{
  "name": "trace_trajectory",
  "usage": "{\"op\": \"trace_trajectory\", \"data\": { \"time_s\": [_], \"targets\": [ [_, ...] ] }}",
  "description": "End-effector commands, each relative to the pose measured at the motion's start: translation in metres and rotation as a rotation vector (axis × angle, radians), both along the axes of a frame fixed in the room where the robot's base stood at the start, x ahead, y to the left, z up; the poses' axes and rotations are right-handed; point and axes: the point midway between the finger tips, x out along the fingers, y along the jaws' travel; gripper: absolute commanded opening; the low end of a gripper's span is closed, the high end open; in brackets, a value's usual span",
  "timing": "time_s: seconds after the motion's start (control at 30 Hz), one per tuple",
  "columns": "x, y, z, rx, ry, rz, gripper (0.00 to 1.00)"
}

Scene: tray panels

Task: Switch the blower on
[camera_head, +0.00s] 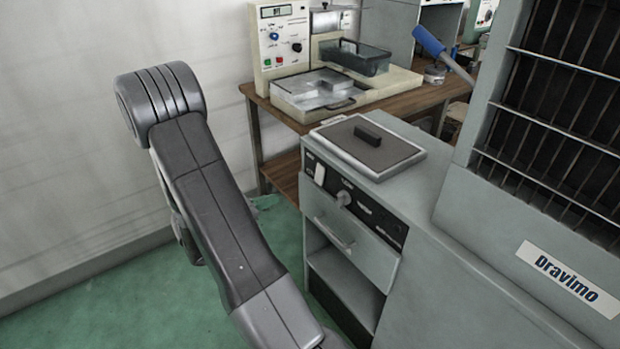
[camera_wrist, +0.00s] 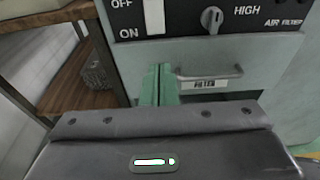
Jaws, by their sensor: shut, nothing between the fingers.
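The blower's dark control panel is on the front of a grey-green cabinet (camera_head: 370,258) in the head view. Its white switch (camera_head: 320,174) sits at the panel's left end; the wrist view also shows the switch (camera_wrist: 154,17), with OFF above ON at its left. I cannot tell which way it is set. A grey knob (camera_wrist: 212,19) is to its right, near the word HIGH. My gripper (camera_wrist: 157,72) shows green fingers, shut and empty, in front of the drawer and below the switch.
A filter drawer with a bar handle (camera_wrist: 208,75) is just right of my fingertips. A lidded plate (camera_head: 368,146) tops the cabinet. A wooden bench (camera_head: 262,115) with machines stands behind, and a barred hood (camera_head: 560,110) rises at right. Green floor is free at left.

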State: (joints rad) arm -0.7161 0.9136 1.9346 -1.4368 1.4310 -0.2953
Motion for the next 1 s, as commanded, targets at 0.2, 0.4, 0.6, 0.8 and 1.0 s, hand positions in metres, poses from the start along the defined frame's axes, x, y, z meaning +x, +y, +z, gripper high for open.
{"op": "trace_trajectory", "data": {
  "time_s": [0.2,0.4,0.6,0.8,1.0],
  "targets": [
    [0.0,0.0,0.0,0.0,0.0,0.0,0.0],
    [0.001,-0.002,0.0,0.0,0.0,-0.001,0.0],
    [0.011,-0.017,-0.004,0.0,0.0,-0.003,0.0],
    [0.03,-0.043,-0.009,0.0,0.0,-0.005,0.0],
    [0.049,-0.07,-0.015,0.0,0.0,-0.006,0.0]
  ]
}}
